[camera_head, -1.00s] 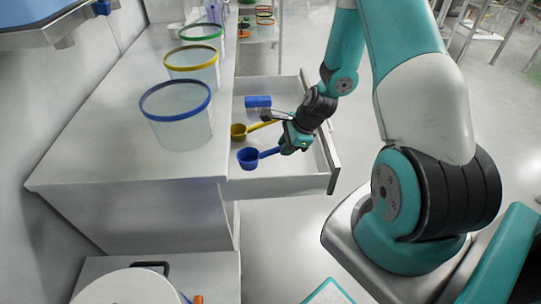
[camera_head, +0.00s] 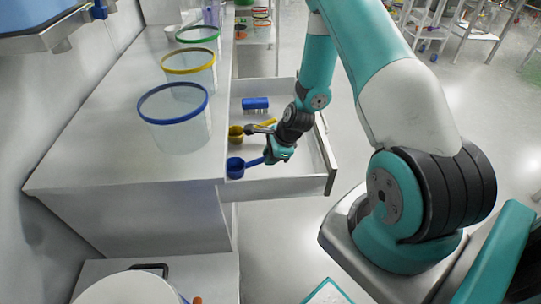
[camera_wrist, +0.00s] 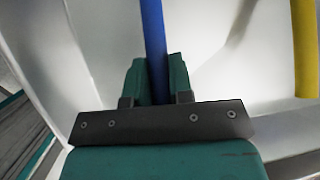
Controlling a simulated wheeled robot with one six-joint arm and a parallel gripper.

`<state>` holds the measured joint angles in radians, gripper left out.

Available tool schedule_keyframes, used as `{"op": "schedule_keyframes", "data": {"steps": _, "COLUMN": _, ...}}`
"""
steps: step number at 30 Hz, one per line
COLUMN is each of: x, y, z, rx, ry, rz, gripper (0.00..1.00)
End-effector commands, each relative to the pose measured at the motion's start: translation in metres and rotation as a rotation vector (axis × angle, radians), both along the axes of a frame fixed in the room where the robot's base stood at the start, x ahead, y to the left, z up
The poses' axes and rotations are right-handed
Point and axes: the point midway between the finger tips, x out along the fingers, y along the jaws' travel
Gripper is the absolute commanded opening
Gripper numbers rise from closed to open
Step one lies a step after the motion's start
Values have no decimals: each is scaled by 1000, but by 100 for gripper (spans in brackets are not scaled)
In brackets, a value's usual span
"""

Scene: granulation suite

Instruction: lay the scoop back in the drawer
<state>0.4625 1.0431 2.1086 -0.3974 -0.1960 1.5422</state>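The blue scoop (camera_head: 235,168) is inside the open drawer (camera_head: 300,186), its bowl near the drawer's left side close to the front wall. My gripper (camera_head: 266,158) is shut on its handle. In the wrist view the blue handle (camera_wrist: 153,35) runs straight up between the two green fingers (camera_wrist: 155,82), which press on both sides. I cannot tell whether the scoop touches the drawer floor. A yellow scoop (camera_head: 236,133) lies in the drawer behind the blue one; its handle is partly hidden by my wrist. A yellow handle (camera_wrist: 305,45) shows at the right of the wrist view.
A blue brush-like block (camera_head: 255,103) lies farther back in the drawer. The bench top (camera_head: 110,130) holds clear tubs with blue (camera_head: 174,122), yellow (camera_head: 188,66) and green (camera_head: 198,36) rims. The drawer's right part is bare.

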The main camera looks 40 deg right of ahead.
Motion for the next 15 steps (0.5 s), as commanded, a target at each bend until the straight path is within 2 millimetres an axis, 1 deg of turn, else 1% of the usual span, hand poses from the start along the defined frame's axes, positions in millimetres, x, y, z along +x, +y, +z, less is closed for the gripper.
{"op": "schedule_keyframes", "data": {"steps": 1, "x": 0, "y": 0, "z": 0, "rx": 0, "ry": 0, "rz": 0, "gripper": 32}}
{"op": "schedule_keyframes", "data": {"steps": 3, "x": 0, "y": 0, "z": 0, "rx": 0, "ry": 0, "rz": 0, "gripper": 46}}
{"op": "schedule_keyframes", "data": {"steps": 11, "x": 0, "y": 0, "z": 1, "rx": 0, "ry": 0, "rz": 0, "gripper": 46}}
{"op": "schedule_keyframes", "data": {"steps": 14, "x": -1, "y": -2, "z": 6, "rx": 0, "ry": -1, "rz": -1, "gripper": 46}}
{"op": "schedule_keyframes", "data": {"steps": 15, "x": -3, "y": -3, "z": 11, "rx": 0, "ry": -1, "rz": -2, "gripper": 46}}
